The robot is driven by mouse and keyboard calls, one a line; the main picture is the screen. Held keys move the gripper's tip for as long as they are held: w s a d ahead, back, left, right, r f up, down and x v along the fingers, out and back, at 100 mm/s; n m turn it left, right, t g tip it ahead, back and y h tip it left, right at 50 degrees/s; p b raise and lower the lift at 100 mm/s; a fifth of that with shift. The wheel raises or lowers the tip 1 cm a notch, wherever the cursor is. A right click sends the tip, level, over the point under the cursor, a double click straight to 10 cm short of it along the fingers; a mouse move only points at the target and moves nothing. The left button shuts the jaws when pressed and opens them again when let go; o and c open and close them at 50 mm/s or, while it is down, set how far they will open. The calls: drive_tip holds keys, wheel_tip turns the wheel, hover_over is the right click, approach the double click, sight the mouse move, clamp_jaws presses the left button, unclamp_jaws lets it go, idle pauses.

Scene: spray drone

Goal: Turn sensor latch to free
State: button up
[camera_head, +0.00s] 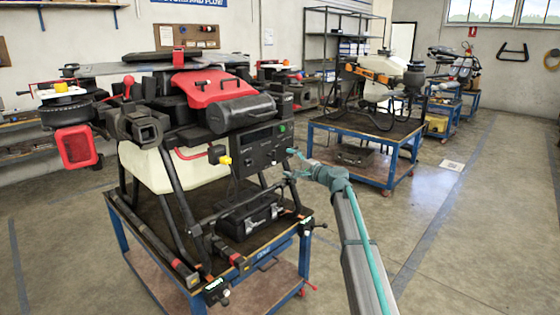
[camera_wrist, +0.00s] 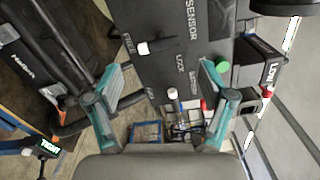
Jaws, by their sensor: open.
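The dark control panel (camera_head: 255,155) is on the front of the spray drone (camera_head: 190,110). In the wrist view, the panel (camera_wrist: 165,20) bears the words SENSOR, FREE and LOCK. The sensor latch (camera_wrist: 145,47) is a short dark lever with a white tip; the tip lies close beside the word FREE. My gripper (camera_head: 291,163) is open and empty, just right of the panel in the head view. In the wrist view, the fingers of my gripper (camera_wrist: 160,74) are spread wide, with the latch ahead between them and apart from both. The latch is too small to make out in the head view.
Another white-tipped control (camera_wrist: 173,93) and a green button (camera_wrist: 222,65) are near the latch. A black case (camera_head: 250,215) sits below the panel on the blue cart (camera_head: 170,242).

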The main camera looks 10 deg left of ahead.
drive_tip(key=v, duration=0.3)
drive_tip(key=shift+s+d, duration=0.2)
drive_tip(key=s+d+f+n+g+h, duration=0.1)
drive_tip(key=s+f+n+g+h, duration=0.1)
drive_tip(key=s+f, duration=0.5)
drive_tip(key=s+d+f+n+g+h, duration=0.1)
drive_tip(key=s+f+n+h, duration=0.15)
drive_tip(key=f, duration=0.95)
drive_tip(key=s+d+f+n+g+h, duration=0.1)
drive_tip(key=s+d+f+g, duration=0.1)
drive_tip(key=s+f, duration=0.5)
drive_tip(key=s+d+f+n+g+h, duration=0.1)
drive_tip(key=s+d+f+g+h, duration=0.15)
drive_tip(key=s+f, duration=0.75)
drive_tip(key=s+d+f+n+g+h, duration=0.15)
drive_tip(key=s+d+f, duration=0.4)
drive_tip(key=f, duration=0.75)
drive_tip(key=s+d+f+g+h, duration=0.1)
drive_tip(key=s+d+f+g, duration=0.2)
drive_tip(key=s, duration=1.2)
drive_tip(key=s+d+f+n+g+h+p, duration=0.1)
drive_tip(key=s+f, duration=0.6)
drive_tip(key=s, duration=0.8)
drive_tip(key=s+d+f+g+h, duration=0.3)
drive_tip(key=s+d+f+g, duration=0.1)
drive_tip(key=s, duration=1.1)
drive_tip(key=shift+s+d+f+n+g, duration=0.3)
drive_tip(key=shift+s+d+f+n, duration=0.1)
drive_tip(key=shift+d+f, duration=0.15)
